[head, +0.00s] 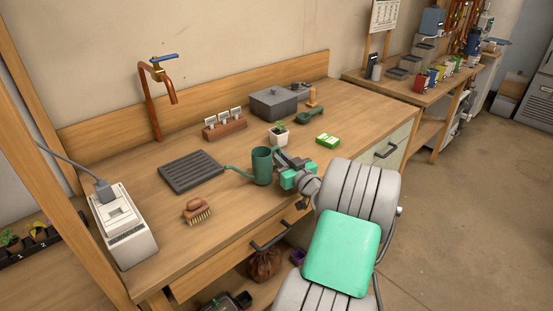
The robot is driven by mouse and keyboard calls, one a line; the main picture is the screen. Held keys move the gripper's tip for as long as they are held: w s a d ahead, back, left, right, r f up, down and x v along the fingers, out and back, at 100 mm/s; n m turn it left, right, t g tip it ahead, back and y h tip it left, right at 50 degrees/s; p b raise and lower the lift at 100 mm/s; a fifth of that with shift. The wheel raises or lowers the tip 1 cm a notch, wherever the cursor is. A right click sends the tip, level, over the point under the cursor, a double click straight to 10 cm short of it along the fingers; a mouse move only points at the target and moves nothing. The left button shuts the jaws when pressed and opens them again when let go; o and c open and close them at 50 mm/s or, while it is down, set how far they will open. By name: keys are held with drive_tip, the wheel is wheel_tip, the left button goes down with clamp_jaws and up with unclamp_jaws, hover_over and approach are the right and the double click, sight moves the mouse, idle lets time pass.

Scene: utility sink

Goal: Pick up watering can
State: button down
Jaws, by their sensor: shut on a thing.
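The watering can (262,167) is a dark green cylinder with a thin spout pointing left towards the grey slatted tray. It is upright at the front middle of the wooden bench. My gripper (283,165) is at its right side, shut on the can, most likely at its handle, which the gripper mostly hides. I cannot tell whether the can's base touches the bench top or is slightly above it.
A slatted tray (191,172) and a brush (197,211) lie left of the can. A potted plant (279,133) stands close behind it, with a green box (328,140) to the right. A white device (124,227) sits at the left end. The bench's right end (375,112) is clear.

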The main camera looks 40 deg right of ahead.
drive_tip(key=shift+r, duration=1.35)
drive_tip(key=s+a+r, duration=0.7)
drive_tip(key=s+r, duration=0.2)
drive_tip(key=s, duration=0.3)
drive_tip(key=shift+r+b, duration=0.3)
drive_tip(key=shift+r, duration=0.05)
